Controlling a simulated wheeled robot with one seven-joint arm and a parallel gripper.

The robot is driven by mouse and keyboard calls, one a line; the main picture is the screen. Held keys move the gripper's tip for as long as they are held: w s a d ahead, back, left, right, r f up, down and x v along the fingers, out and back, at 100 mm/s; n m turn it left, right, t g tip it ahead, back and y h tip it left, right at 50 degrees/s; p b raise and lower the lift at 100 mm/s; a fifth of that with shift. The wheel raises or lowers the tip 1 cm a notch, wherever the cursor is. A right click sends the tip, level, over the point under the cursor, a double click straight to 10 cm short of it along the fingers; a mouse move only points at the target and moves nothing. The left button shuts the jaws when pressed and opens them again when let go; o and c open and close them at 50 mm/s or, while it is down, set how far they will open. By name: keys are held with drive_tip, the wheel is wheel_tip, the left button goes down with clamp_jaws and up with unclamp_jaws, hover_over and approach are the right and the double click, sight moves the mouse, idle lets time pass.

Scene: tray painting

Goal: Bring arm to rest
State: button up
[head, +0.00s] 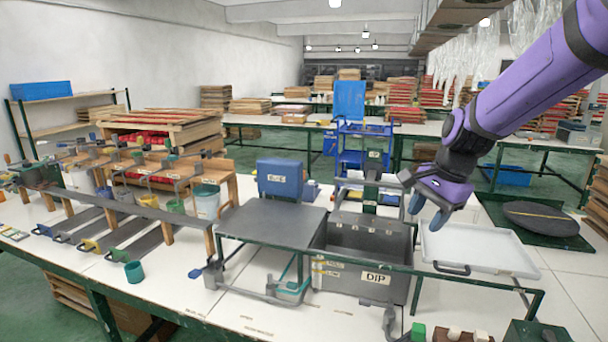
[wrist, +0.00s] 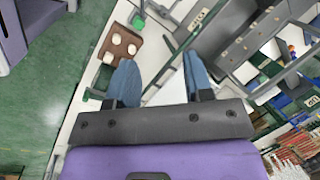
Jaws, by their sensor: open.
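My purple arm reaches in from the upper right of the head view. My gripper (head: 428,212) hangs above the left edge of a white tray (head: 480,246), beside the grey bin labelled DIP (head: 372,262). In the wrist view my gripper (wrist: 158,82) shows its two blue fingers apart, with nothing held between them. The fingers point over the white table top and a green frame. I cannot tell how far above the tray the fingertips are.
A grey flat-topped stand (head: 270,222) is left of the bin. A green rail frame surrounds the tray. A brown block with white knobs (wrist: 121,45) and a green cube (wrist: 137,22) sit near the table's front. A dark round disc (head: 540,218) lies at right.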

drive_tip(key=s+d+r+n+t, duration=0.1)
drive_tip(key=s+d+r+n, duration=0.1)
drive_tip(key=s, duration=0.6)
drive_tip(key=s+d+r+n+t+h, duration=0.1)
drive_tip(key=s+r+n, duration=0.3)
drive_tip(key=s, duration=0.4)
drive_tip(key=s+d+r+n+t+h, duration=0.1)
drive_tip(key=s+d+r+n, duration=0.1)
drive_tip(key=s+n, duration=0.3)
drive_tip(key=s+r, duration=0.1)
drive_tip(key=s, duration=0.2)
drive_tip(key=shift+s+d+n+t, duration=0.3)
drive_tip(key=shift+d, duration=0.05)
